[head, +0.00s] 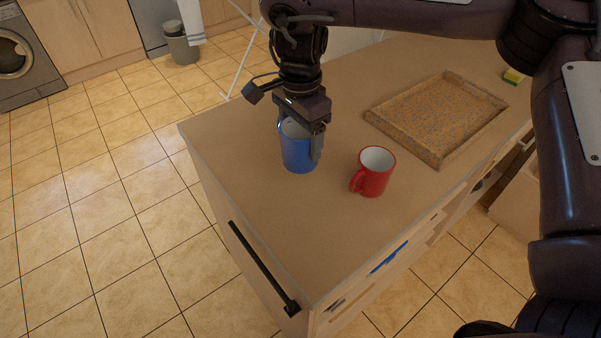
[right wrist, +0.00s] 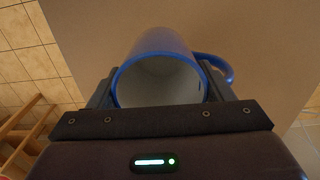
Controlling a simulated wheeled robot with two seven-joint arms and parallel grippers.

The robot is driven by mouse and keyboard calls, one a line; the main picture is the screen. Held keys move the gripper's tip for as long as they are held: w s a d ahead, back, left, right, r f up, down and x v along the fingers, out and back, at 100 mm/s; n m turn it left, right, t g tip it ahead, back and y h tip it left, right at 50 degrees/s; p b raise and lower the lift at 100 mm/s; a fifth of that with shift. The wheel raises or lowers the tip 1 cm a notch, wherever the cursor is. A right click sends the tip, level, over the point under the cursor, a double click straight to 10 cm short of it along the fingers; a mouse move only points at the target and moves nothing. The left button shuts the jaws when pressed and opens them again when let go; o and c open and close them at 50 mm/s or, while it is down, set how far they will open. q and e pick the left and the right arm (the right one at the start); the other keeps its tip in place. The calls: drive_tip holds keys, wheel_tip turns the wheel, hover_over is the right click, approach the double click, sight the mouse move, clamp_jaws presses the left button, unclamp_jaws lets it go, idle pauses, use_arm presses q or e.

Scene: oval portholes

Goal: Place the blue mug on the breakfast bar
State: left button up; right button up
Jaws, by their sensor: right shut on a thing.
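The blue mug (head: 298,152) is at the left part of the breakfast bar (head: 262,220), upright or nearly so. My right gripper (head: 302,136) comes down from above and is shut on the mug, with a finger on its right side. In the right wrist view the mug (right wrist: 160,62) sits between the two fingers, its white inside facing the camera and its handle to the right. I cannot tell for sure whether its base touches the bar top. My left gripper is not in view.
A red mug (head: 374,172) stands upright just right of the blue one, handle to the left. A speckled tray (head: 436,148) lies farther right, and a yellow-green sponge (head: 513,76) is near the far right edge. The front of the bar top is clear.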

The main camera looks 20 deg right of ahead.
wheel_tip(320, 180, down, 10)
drive_tip(key=shift+r+b, duration=0.1)
drive_tip(key=shift+b, duration=0.25)
drive_tip(key=shift+a, duration=0.1)
drive_tip(key=o, duration=1.2)
drive_tip(key=shift+c, duration=0.2)
wheel_tip(320, 180, up, 12)
drive_tip(key=shift+r+p, duration=0.1)
drive_tip(key=shift+p, duration=0.35)
